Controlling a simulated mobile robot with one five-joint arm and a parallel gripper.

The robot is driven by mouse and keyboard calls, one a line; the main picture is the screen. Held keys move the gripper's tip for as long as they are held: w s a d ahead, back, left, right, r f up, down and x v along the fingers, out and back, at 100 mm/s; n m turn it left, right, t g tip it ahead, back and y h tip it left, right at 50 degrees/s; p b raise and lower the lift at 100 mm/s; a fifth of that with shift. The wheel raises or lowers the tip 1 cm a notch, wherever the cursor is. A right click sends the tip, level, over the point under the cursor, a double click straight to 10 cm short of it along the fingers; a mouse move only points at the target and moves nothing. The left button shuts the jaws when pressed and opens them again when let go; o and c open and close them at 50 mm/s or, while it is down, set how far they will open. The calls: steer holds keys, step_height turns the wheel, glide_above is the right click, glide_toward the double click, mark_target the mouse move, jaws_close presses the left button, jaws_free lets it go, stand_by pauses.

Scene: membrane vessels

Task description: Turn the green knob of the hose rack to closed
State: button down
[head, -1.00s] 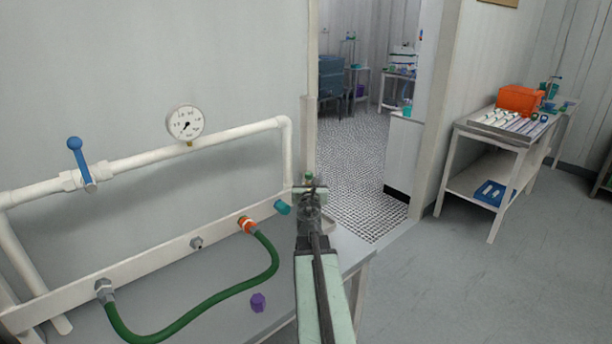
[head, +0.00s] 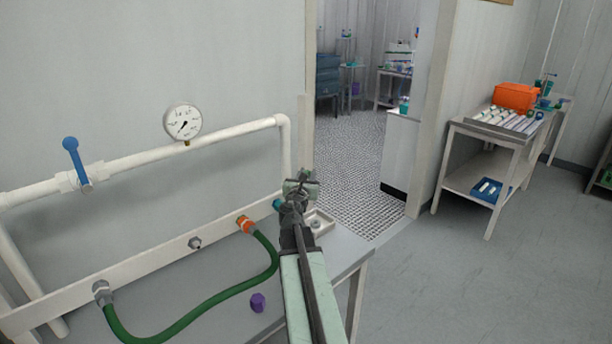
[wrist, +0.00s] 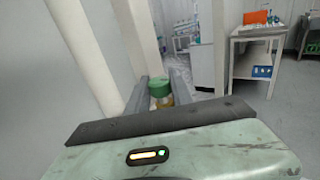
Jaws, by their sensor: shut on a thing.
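The green knob (wrist: 160,87) is a short green cylinder with a yellowish, brass-like part under it. In the wrist view it sits between the two jaws of my gripper (wrist: 159,92), which is shut on it. In the head view my gripper (head: 302,184) is at the right end of the hose rack (head: 140,262), by the foot of the white pipe. Only a little green shows there among the jaws. The jaws hide most of the knob, and how far it is turned cannot be told.
The rack carries a blue lever (head: 76,160), a pressure gauge (head: 183,121) and a green hose (head: 190,319). A teal fitting (head: 277,204) is close left of my gripper. A purple piece (head: 258,302) and a small tray (head: 321,221) are on the bench. Open floor lies to the right.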

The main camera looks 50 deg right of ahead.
steer(key=shift+m+g+h, duration=0.4)
steer(key=shift+m+g, duration=0.1)
steer(key=shift+g, duration=0.2)
steer(key=c, duration=1.1)
jaws_free()
